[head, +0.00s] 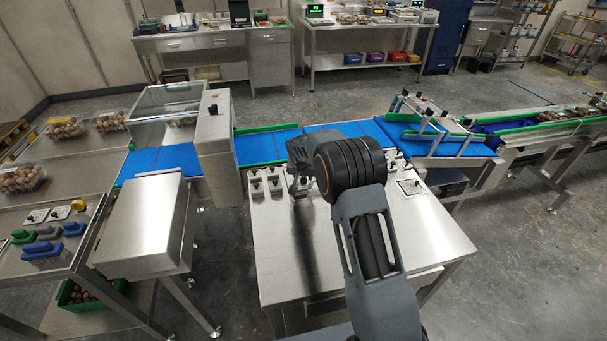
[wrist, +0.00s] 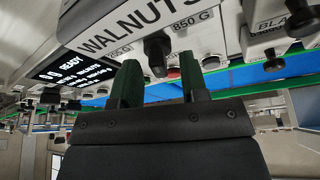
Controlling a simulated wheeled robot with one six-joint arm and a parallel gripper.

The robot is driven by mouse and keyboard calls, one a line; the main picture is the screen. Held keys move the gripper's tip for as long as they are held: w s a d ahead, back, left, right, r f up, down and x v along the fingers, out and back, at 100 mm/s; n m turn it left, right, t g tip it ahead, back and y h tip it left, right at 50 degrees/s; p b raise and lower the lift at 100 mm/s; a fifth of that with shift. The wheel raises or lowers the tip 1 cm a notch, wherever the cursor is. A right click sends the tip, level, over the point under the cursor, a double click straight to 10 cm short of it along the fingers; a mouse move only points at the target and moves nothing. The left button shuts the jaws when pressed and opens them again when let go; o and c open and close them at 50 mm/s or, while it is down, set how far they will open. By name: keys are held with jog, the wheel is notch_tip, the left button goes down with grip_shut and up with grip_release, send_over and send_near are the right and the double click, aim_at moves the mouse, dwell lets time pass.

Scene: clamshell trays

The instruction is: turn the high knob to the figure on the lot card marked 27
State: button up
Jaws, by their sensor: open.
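In the wrist view my gripper (wrist: 162,80) is open, with its two green fingertips apart. A black knob (wrist: 157,48) shows between and beyond the fingertips, under the large label WALNUTS and beside the label 850 G. I see no contact with it, and I cannot tell whether it is the high knob or which figure it points at. In the head view my gripper (head: 298,185) hangs over the steel table (head: 285,240), partly hidden by my arm. No lot card marked 27 is legible in either view.
A lit display (wrist: 82,68) reading READY is left of the knob. A red knob or button (wrist: 173,72) is close to the right fingertip. Another black knob (wrist: 299,14) is at far right. A blue conveyor (head: 265,148) runs behind the table; the table's front is bare.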

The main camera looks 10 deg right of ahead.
jog(key=shift+c, duration=0.4)
grip_shut()
jog(key=shift+n, duration=0.3)
jog(key=n, duration=0.1)
jog(key=n+y, duration=0.1)
jog(key=n, duration=0.1)
jog(key=shift+d+f+y, duration=0.1)
jog(key=shift+d+y, duration=0.05)
jog(key=shift+y, duration=0.15)
jog(key=n+y+b, duration=0.1)
jog(key=n+b, duration=0.1)
jog(key=n, duration=0.1)
jog(key=shift+n+b, duration=0.5)
jog(key=shift+b, duration=0.05)
jog(key=shift+y, duration=0.3)
